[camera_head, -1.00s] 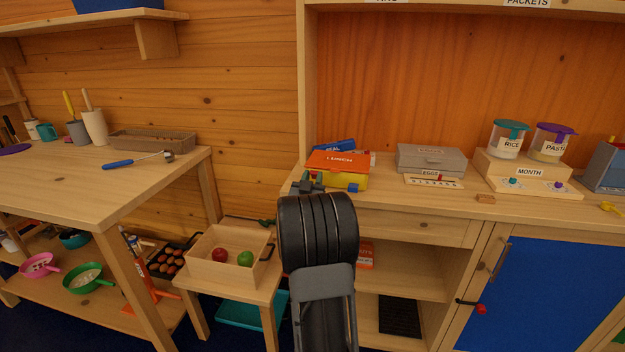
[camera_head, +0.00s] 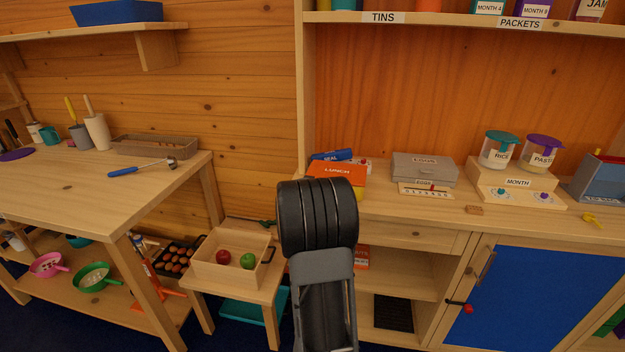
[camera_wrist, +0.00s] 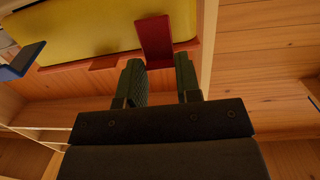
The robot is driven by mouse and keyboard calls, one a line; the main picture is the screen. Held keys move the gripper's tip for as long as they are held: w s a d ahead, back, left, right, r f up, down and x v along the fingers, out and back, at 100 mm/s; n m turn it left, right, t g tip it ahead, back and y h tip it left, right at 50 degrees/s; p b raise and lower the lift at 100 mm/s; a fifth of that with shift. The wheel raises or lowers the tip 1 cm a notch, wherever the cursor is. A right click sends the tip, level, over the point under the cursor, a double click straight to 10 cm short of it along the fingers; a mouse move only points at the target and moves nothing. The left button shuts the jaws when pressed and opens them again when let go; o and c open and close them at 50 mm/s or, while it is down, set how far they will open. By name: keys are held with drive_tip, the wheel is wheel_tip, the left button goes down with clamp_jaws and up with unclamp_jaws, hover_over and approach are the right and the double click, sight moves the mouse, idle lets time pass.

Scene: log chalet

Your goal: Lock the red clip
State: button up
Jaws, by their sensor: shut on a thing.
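The lunch box has an orange lid marked LUNCH (camera_head: 334,169) and a yellow body, which fills the upper left of the wrist view (camera_wrist: 85,30). It sits on the counter behind my arm, which hides part of it in the head view. The red clip (camera_wrist: 155,38) is a flat red tab at the yellow body's edge in the wrist view. My gripper (camera_wrist: 161,66) is shut on the red clip, one dark finger on each side. I cannot tell whether the clip is locked. My gripper is hidden behind my arm in the head view.
A blue tab (camera_wrist: 22,62) shows left of the yellow body. A low stool holds a wooden box (camera_head: 232,274) with two fruits.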

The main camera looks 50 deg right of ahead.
idle(0.4)
drive_tip(key=o, duration=0.9)
drive_tip(key=v, duration=1.3)
drive_tip(key=shift+s+a+r, duration=0.1)
drive_tip(key=shift+s+a, duration=0.05)
drive_tip(key=shift+a, duration=0.15)
